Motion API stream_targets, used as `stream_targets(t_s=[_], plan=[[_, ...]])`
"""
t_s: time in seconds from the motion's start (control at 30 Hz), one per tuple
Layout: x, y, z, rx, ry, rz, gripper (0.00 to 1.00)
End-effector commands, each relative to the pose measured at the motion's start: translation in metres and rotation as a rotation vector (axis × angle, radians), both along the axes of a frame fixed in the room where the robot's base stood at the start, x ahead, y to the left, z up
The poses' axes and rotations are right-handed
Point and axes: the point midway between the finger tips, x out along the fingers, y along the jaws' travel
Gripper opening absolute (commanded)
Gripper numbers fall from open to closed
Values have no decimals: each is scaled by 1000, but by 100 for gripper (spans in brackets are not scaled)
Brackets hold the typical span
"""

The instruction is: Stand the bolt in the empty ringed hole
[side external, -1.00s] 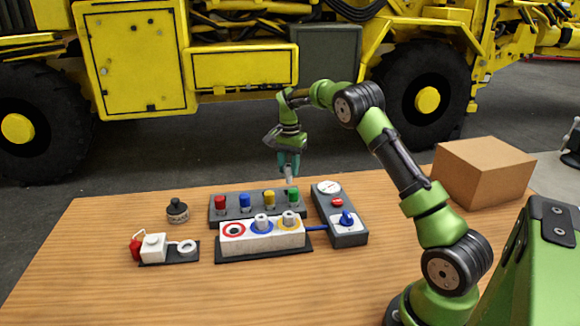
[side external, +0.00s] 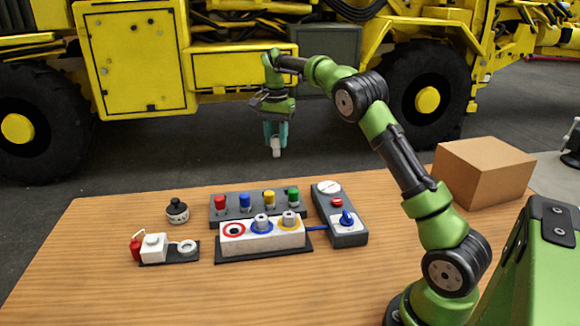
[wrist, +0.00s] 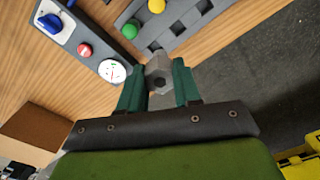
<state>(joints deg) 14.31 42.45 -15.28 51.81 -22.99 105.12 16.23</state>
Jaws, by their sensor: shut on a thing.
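My gripper (side external: 276,138) is shut on a grey bolt (side external: 276,151) and holds it upright in the air, above and behind the block. In the wrist view the bolt's hexagonal end (wrist: 159,76) shows between the two green fingers. The white block (side external: 262,237) stands on a dark plate on the table. Its red-ringed hole (side external: 233,229) at the left is empty. The blue-ringed hole (side external: 262,226) and the yellow-ringed hole (side external: 290,220) each have a grey bolt standing in them.
A dark rack (side external: 258,212) with red, blue, yellow and green knobs stands behind the block. A control box (side external: 340,215) with a blue lever is at its right.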

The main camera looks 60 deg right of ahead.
Motion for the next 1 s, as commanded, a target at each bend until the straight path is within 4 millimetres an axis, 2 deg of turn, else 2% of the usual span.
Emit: stream_targets(t_s=[0.03,0.17,0.27,0.4,0.5,0.73,0.8,1.0], plan=[[2,16,2,2,-2,30,4],[5,55,2,2,-2,108,4],[5,93,2,2,-2,183,4],[-2,146,1,1,-1,292,4],[-9,174,1,1,-2,351,4],[-22,216,-1,1,-2,443,4],[-21,212,-17,1,3,436,3],[-20,212,-44,2,1,435,3]])
